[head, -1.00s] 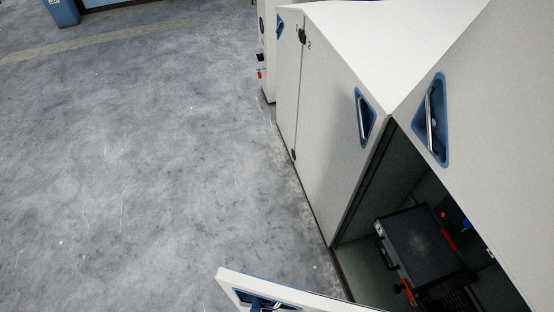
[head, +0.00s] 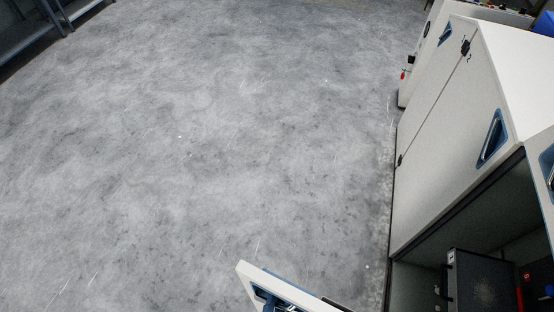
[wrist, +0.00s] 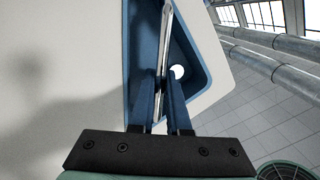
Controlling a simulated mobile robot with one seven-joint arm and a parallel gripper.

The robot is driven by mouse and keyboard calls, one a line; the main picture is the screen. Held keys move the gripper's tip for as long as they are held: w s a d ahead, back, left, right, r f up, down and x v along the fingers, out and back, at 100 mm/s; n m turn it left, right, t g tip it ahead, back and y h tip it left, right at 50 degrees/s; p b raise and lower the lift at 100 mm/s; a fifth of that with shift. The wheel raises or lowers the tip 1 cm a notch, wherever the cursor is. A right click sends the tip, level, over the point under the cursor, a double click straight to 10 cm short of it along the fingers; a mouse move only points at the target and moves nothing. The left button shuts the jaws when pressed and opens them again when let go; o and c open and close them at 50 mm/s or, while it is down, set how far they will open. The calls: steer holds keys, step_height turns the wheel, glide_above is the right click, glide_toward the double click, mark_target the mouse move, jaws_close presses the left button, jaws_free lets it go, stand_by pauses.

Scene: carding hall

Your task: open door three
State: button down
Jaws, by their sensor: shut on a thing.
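The swung-open door (head: 252,276) is a white panel at the bottom of the head view, standing out from the cabinet over the floor. Its blue recess and metal bar handle (wrist: 165,40) show in the wrist view. My gripper (wrist: 162,100) is shut on that handle, with its two blue fingers on either side of the bar. The door's number is not visible. The cabinet opening (head: 490,225) shows a dark interior at the right.
A dark box-like unit (head: 482,280) with red parts sits inside the cabinet. The closed door marked 2 (head: 450,150) has its own blue recessed handle (head: 492,138). Concrete floor (head: 220,150) is clear to the left. A blue-grey rack (head: 35,35) stands far left.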

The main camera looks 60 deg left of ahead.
steer(key=shift+s+d, duration=0.4)
steer(key=shift+s, duration=0.05)
steer(key=c, duration=0.9)
jaws_free()
steer(key=b+v, duration=0.3)
steer(key=v, duration=1)
steer(key=shift+w, duration=0.2)
steer(key=shift+d, duration=0.1)
